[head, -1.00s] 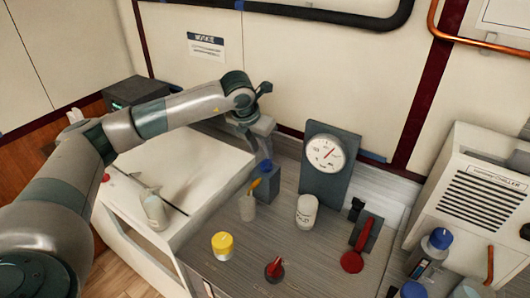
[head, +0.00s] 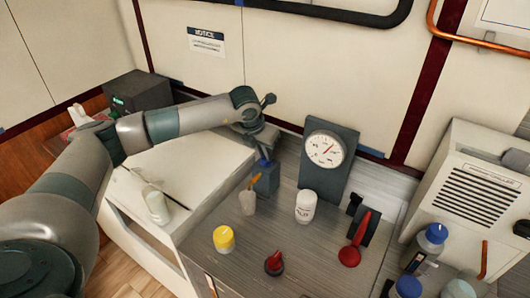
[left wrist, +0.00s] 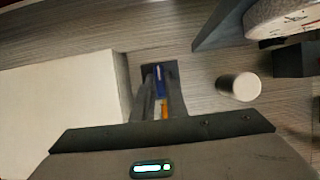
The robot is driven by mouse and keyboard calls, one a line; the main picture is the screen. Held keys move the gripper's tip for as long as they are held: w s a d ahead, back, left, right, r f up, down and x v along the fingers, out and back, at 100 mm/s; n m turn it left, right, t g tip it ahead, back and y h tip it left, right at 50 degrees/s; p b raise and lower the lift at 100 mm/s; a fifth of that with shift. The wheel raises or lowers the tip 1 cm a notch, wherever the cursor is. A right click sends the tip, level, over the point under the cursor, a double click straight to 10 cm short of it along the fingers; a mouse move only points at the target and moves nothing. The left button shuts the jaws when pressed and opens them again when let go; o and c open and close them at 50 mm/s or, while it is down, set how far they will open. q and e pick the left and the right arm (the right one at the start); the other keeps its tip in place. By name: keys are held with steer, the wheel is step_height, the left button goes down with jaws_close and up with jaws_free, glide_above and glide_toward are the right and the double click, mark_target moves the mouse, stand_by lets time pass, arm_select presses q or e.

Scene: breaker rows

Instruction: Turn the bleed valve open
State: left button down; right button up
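Two red-handled fittings are in the head view, and I cannot tell by label which is the bleed valve. One is a long red lever (head: 354,240) on a dark bracket at the right of the bench. The other is a small red knob (head: 274,263) on a dark base near the front edge. My left gripper (head: 264,155) points down above a dark blue-grey box (head: 267,181), away from both. In the left wrist view, a blue item (left wrist: 159,76) and an orange item (left wrist: 164,108) show between its fingers. I cannot tell whether it grips either. My right gripper is not visible.
A dial gauge (head: 325,148) stands at the back. A white jar (head: 306,206), a yellow-capped jar (head: 223,239) and a small cup (head: 247,202) stand on the bench (head: 318,252). Blue-capped bottles (head: 433,238) and a white vented cabinet (head: 478,195) are at right. The bench middle is fairly clear.

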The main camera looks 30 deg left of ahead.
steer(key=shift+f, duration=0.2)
